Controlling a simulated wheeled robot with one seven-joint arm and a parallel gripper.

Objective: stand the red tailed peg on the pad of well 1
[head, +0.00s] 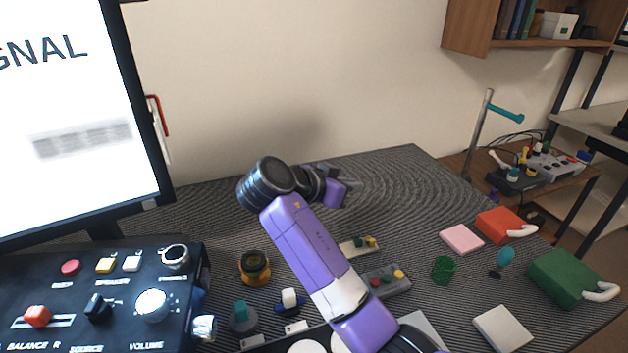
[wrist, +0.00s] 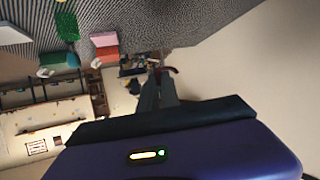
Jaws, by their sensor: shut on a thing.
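My gripper (head: 352,185) is raised above the back of the striped table, pointing right in the head view. In the wrist view its two dark fingers (wrist: 158,88) are close together. A small dark red piece, the red tailed peg (wrist: 168,71), shows at their tips, and the gripper is shut on it. The peg is too small to make out in the head view. A tray with pale round discs (head: 306,347) lies at the bottom edge, partly behind my arm. I cannot tell which spot is well 1 or see its pad.
A black control console (head: 100,310) and a monitor (head: 75,110) stand at the left. A grey block with coloured knobs (head: 388,282), a green cup (head: 444,269), a pink pad (head: 461,239), an orange box (head: 500,224) and a green box (head: 565,277) are at the right. The table's back is clear.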

